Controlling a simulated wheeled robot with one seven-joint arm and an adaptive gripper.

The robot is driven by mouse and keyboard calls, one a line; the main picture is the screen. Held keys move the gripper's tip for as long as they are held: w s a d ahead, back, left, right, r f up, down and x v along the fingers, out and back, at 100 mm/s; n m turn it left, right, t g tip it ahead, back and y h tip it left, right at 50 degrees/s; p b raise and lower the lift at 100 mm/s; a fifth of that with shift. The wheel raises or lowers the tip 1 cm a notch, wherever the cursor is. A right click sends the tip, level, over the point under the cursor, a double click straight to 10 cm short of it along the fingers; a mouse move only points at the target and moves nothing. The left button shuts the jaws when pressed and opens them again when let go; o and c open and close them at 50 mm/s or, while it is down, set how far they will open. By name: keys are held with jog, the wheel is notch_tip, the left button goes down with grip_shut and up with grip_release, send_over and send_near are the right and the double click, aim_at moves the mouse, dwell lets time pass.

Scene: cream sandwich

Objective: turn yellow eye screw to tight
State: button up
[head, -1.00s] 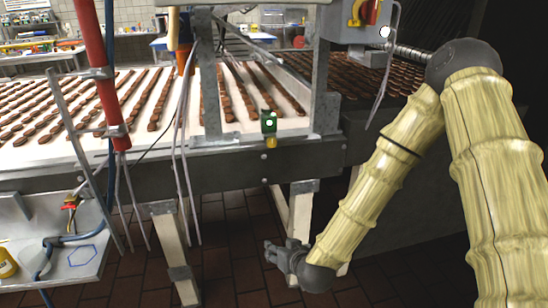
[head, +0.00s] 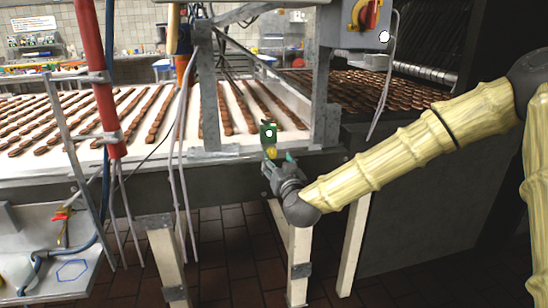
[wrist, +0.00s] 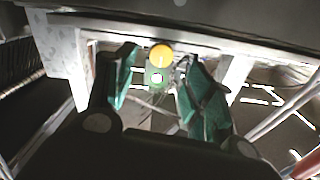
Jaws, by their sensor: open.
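The yellow eye screw (head: 271,152) sits at the bottom of a green bracket (head: 267,134) on the front edge of the conveyor frame. In the wrist view the yellow screw head (wrist: 161,53) shows as a round disc, with the green part (wrist: 156,78) and its white round spot beside it. My gripper (head: 279,163) is just below the screw in the head view. In the wrist view its teal-padded fingers (wrist: 160,64) are spread on either side of the screw and the green part. Nothing is gripped. Contact with the screw cannot be told.
The conveyor belt (head: 238,118) with rows of brown biscuits lies behind the bracket. A red pole (head: 102,75), hanging cables and a metal upright (head: 209,95) stand left of it. A grey switch box (head: 350,35) is above right. The brown tiled floor is open below.

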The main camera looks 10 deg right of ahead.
aim_at(272, 154)
jog(key=shift+w+a, duration=0.1)
jog(key=shift+w, duration=2.6)
jog(key=c, duration=1)
